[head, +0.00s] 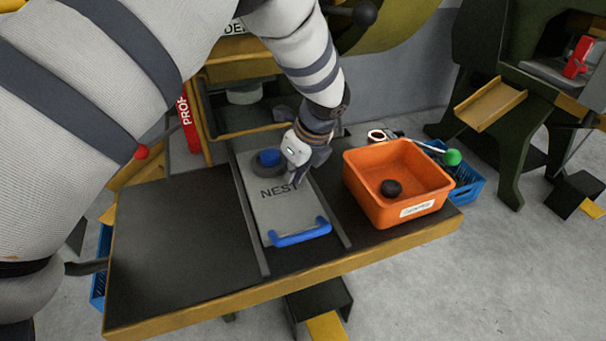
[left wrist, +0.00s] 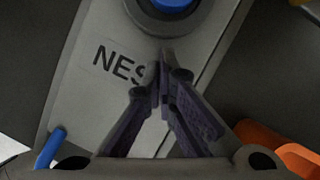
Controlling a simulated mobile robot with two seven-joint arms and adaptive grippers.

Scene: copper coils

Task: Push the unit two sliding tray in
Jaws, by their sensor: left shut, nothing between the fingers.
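The sliding tray (head: 277,217) is a grey plate marked NEST, lying between two rails on the dark bench top, with a blue handle (head: 301,232) at its near end. It extends out toward the near edge from under the press. A round grey nest with a blue piece (head: 269,157) sits at its far part. My left gripper (head: 297,183) is shut and empty, fingers down over the tray's right side beside the lettering. In the left wrist view the shut fingertips (left wrist: 160,72) are over the tray, next to the nest. I cannot tell whether they touch it. My right gripper is not in view.
An orange bin (head: 384,208) with a dark round piece inside stands right of the tray. A blue crate (head: 458,183) and a green-knobbed lever (head: 453,157) are behind it. The bench top (head: 185,240) left of the tray is clear. A red-knobbed lever (head: 141,152) shows at left.

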